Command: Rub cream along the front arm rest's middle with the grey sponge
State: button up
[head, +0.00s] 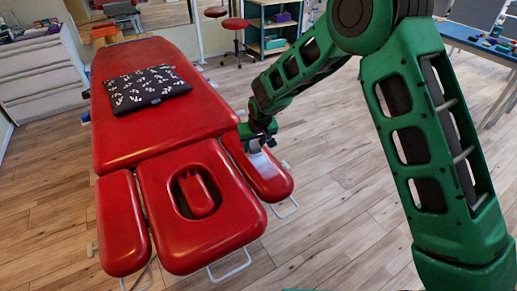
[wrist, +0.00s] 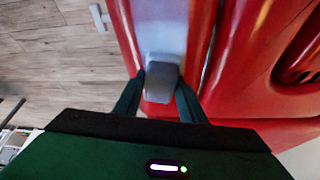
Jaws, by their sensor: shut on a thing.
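The red arm rest on the right of the treatment table (head: 274,181) lies under my gripper (head: 257,144); it also fills the middle of the wrist view (wrist: 203,30). My gripper is shut on the grey sponge (wrist: 161,84), one finger on each side. The sponge is at the arm rest's middle and appears to touch its top, though the contact is hidden. A whitish patch of cream (wrist: 160,35) spreads over the pad beyond the sponge and also shows in the head view (head: 262,161). A second arm rest (head: 122,225) is on the left and looks bare.
The red table (head: 115,149) carries a black patterned cushion (head: 145,88). The red head rest (head: 165,240) with its oval opening lies between the arm rests. A white drawer unit (head: 45,80) stands at the back left.

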aim_at(262, 161)
jog(key=shift+w+a, duration=1.35)
jog(key=shift+w, duration=0.65)
jog(key=shift+w+a, duration=1.4)
jog(key=shift+w, duration=0.65)
jog(key=shift+w+a, duration=1.35)
jog(key=shift+w, duration=0.65)
jog(key=shift+s+d, duration=0.65)
jog(key=shift+s, duration=0.3)
jog(key=shift+s+d+f, duration=0.1)
jog(key=shift+s+d, duration=0.65)
jog(key=shift+s, duration=0.3)
jog(key=shift+s+d, duration=0.7)
jog(key=shift+s, duration=0.35)
